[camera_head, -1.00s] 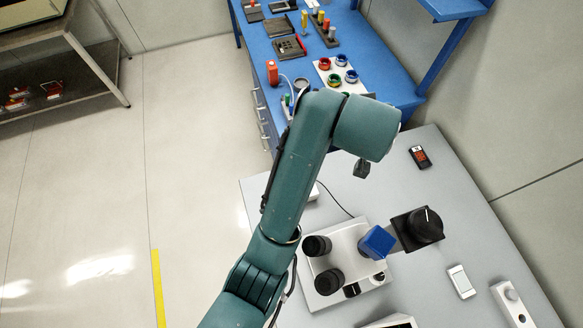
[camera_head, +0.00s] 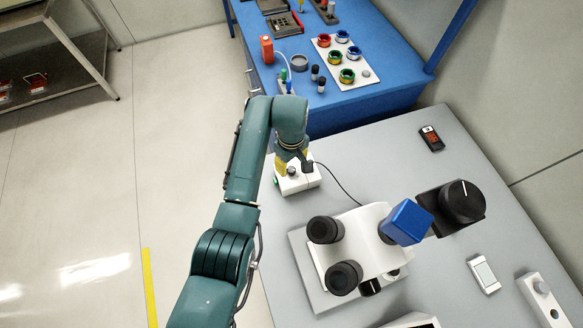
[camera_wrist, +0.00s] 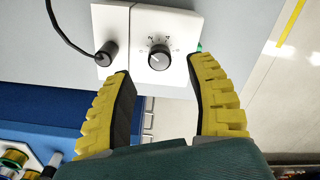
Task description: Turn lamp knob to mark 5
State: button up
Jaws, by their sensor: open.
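The lamp box (camera_head: 308,183) is a small white unit at the left edge of the grey table, with a cable leading to the microscope. In the wrist view its white panel (camera_wrist: 182,28) carries a round dark lamp knob (camera_wrist: 159,58) with a printed scale around it. The numbers and the pointer's exact setting are too small to read surely. My gripper (camera_wrist: 160,67) has yellow fingers with dark pads, spread wide apart and empty. The knob lies between and just beyond the fingertips, not visibly touched. In the head view my gripper (camera_head: 292,160) is over the box and partly hides it.
A black cable plug (camera_wrist: 107,53) stands on the box beside the knob. The microscope (camera_head: 355,240) with black eyepieces is close by on the right. A blue workbench (camera_head: 392,95) with spools adjoins behind. A meter (camera_head: 432,139) and a white device (camera_head: 484,274) lie farther right.

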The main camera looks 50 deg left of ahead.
aim_at(291, 169)
notch_tip(291, 169, down, 5)
jog(key=shift+r+b, duration=0.1)
jog(key=shift+b, duration=0.25)
grip_shut()
